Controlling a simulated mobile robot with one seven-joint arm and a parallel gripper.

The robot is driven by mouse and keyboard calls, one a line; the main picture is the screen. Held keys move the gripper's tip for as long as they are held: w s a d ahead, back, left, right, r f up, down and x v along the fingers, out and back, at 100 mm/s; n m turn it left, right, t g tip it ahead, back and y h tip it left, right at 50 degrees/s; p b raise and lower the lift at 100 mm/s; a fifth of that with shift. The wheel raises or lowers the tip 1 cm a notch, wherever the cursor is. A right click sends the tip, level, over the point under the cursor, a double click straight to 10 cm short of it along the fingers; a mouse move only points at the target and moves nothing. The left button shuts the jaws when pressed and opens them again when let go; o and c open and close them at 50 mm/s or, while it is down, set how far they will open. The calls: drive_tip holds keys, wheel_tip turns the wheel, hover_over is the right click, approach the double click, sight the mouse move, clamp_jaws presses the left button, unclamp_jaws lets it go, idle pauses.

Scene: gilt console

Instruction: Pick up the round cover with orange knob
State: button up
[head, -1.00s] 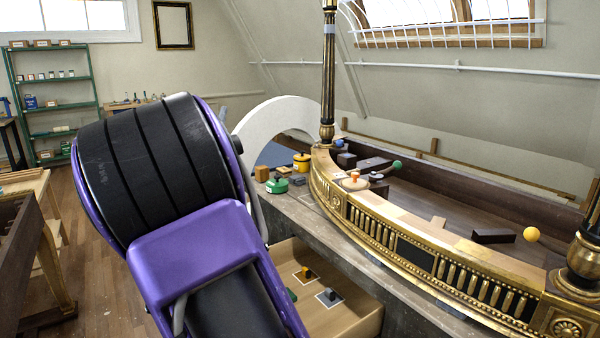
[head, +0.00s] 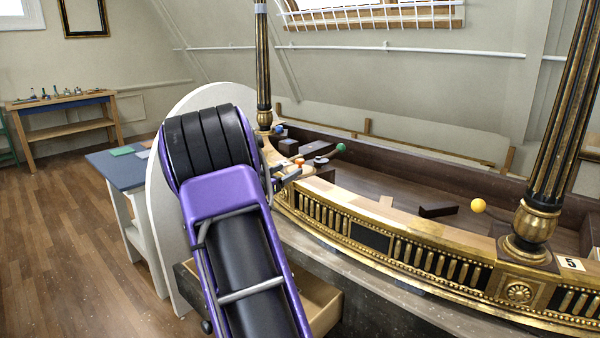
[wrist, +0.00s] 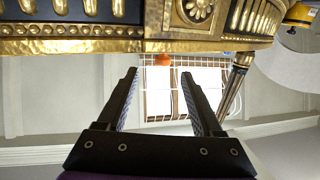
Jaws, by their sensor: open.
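The round cover's orange knob (head: 299,162) shows on the gilt console's top at the far left end of its curved front. The pale disc under the knob is largely hidden by my gripper. My gripper (head: 287,178) is just in front of the knob, open, with nothing held. In the wrist view my gripper (wrist: 158,73) has its two dark fingers apart. The orange knob (wrist: 163,60) shows small just beyond the gap between the fingertips, against the bright window.
The gilt console edge (wrist: 100,38) crosses the top of the wrist view, close to the fingers. A yellow pot (wrist: 303,13) is at upper right there. A black-and-gold column (head: 263,70) rises behind the knob. A green ball (head: 341,147) and dark blocks are nearby.

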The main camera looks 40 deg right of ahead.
sight(298, 162)
drive_tip(key=x, duration=0.8)
drive_tip(key=shift+w+d+r+b, duration=0.15)
drive_tip(key=shift+w+d+b, duration=0.15)
drive_tip(key=shift+w, duration=0.05)
clamp_jaws()
